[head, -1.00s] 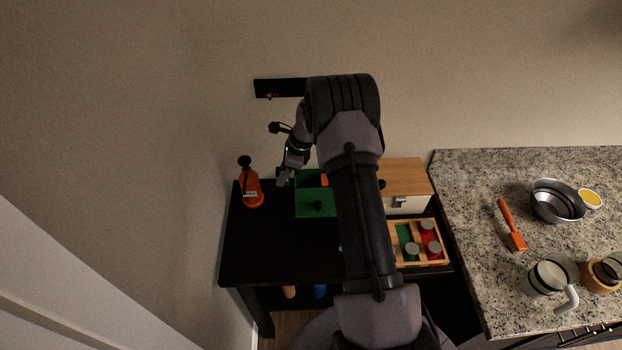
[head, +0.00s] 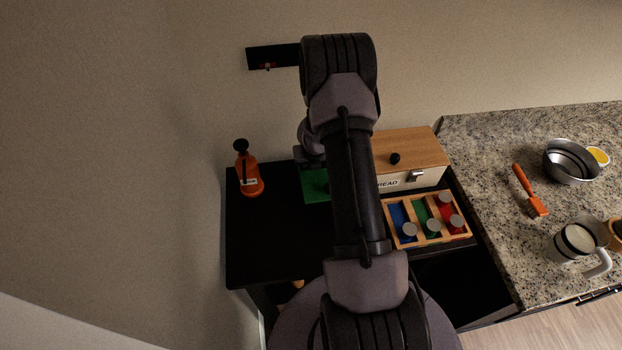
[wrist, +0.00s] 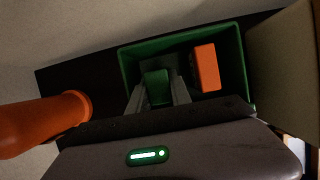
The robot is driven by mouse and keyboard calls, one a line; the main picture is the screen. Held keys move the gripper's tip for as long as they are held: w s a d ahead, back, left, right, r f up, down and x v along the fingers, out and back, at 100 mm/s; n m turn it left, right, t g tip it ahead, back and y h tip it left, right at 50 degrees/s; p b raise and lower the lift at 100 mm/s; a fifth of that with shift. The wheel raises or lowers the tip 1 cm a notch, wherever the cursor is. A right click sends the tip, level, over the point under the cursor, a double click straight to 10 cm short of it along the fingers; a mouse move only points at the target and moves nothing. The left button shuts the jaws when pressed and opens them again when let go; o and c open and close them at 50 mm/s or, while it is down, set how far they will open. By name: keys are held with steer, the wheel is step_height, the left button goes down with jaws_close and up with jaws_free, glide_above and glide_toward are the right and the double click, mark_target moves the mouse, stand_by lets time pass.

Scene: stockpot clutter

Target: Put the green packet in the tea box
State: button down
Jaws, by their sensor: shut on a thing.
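A green packet (wrist: 157,85) shows between the fingers of my gripper (wrist: 159,82) in the wrist view. My gripper is shut on it, at or just inside the open green bin (wrist: 232,50); I cannot tell whether the packet touches the bin's floor. In the head view the bin (head: 315,184) is partly covered by my arm, which hides my fingers and the packet. The wooden tray with blue, green and red compartments, seemingly the tea box (head: 437,241), lies right of my arm. Several grey round-topped things stand in it.
An orange block (wrist: 206,67) is in the bin. An orange bottle (head: 249,176) stands left of the bin. A wooden bread box (head: 414,151) is behind the tray. The granite counter (head: 485,150) is at the right. The black table's front left (head: 270,240) is clear.

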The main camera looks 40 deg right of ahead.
steer(key=f+b, duration=0.2)
steer(key=f, duration=0.1)
steer(key=shift+s+f, duration=0.15)
steer(key=shift+s, duration=0.05)
steer(key=shift+w+r, duration=0.1)
steer(key=shift+r, duration=0.15)
steer(key=shift+f, duration=0.2)
steer(key=c, duration=1.5)
jaws_free()
steer(key=shift+r, duration=0.1)
steer(key=shift+o, duration=0.2)
